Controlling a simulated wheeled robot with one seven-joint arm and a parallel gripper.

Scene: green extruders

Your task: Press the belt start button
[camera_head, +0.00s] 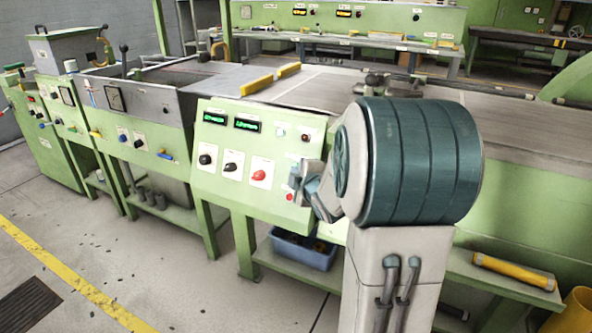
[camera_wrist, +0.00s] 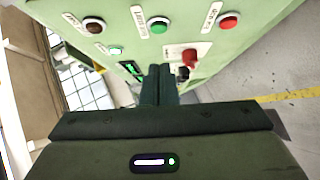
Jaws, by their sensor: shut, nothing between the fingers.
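The green control panel (camera_head: 215,170) stands left of my arm in the head view; it also fills the top of the wrist view (camera_wrist: 205,85). There it carries a labelled green button (camera_wrist: 158,26), with a dark brown button (camera_wrist: 94,25) to its left and a red button (camera_wrist: 229,21) to its right. I cannot read the labels surely. My gripper (camera_wrist: 159,70) is shut and empty, its tips below the green button in the picture; contact with the panel cannot be told. In the head view my gripper (camera_head: 310,195) is at the panel's right edge and hides part of it.
A red knob (camera_wrist: 188,57) on a white plate is right of my fingertips, and a lit green display (camera_wrist: 132,70) is left of them. The conveyor belt (camera_head: 330,88) runs behind the panel. A blue bin (camera_head: 303,250) sits on the shelf below.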

